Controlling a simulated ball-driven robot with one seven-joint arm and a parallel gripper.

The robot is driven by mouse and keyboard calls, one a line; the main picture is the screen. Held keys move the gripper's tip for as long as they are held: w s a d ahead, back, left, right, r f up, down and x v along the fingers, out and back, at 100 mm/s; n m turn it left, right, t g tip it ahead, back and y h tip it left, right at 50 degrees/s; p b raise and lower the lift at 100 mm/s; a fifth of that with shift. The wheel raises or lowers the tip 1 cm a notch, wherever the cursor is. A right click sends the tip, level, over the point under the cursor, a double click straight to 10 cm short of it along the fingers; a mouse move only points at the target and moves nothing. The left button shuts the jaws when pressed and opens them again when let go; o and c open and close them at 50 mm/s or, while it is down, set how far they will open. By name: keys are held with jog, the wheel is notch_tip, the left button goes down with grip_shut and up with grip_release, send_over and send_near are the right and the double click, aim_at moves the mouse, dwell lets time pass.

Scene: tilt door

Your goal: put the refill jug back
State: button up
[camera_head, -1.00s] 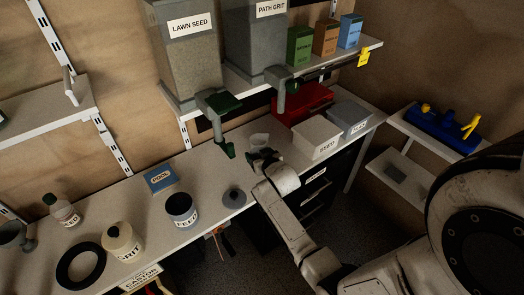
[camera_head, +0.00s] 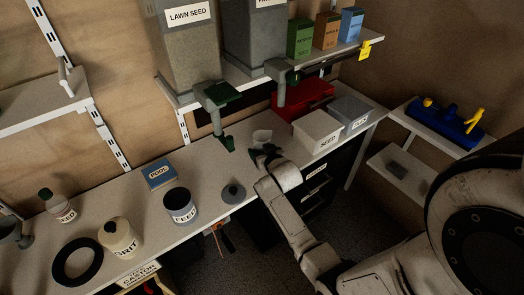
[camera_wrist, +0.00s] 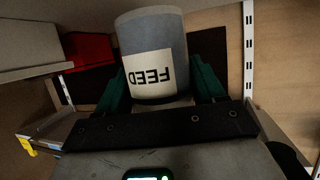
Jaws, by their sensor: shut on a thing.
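My gripper (camera_wrist: 158,82) is shut on a grey jug (camera_wrist: 152,35) with a white FEED label. The wrist view shows its two green fingers, one on each side of the jug, and the label reads upside down there. I cannot tell whether the jug touches the bench. Another dark-topped FEED container (camera_head: 181,207) stands on the bench to the left.
A SEED bin (camera_head: 317,131) and red box (camera_head: 303,96) are to the right. A POOL box (camera_head: 159,175), GRIT bottle (camera_head: 120,238) and black ring (camera_head: 77,262) stand left.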

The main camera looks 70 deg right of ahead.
jog(key=shift+f+b, duration=2.5)
jog(key=shift+f, duration=0.3)
jog(key=shift+f+b, duration=0.3)
jog(key=o, duration=1.2)
jog(key=shift+c, duration=0.2)
jog(key=o, duration=0.4)
jog(key=shift+c, duration=0.2)
jog(key=shift+f, duration=0.1)
jog(key=shift+a, duration=0.1)
jog(key=v, duration=1)
jog(key=shift+s+a+r, duration=0.15)
jog(key=shift+s+r, duration=0.05)
jog(key=shift+a, duration=0.1)
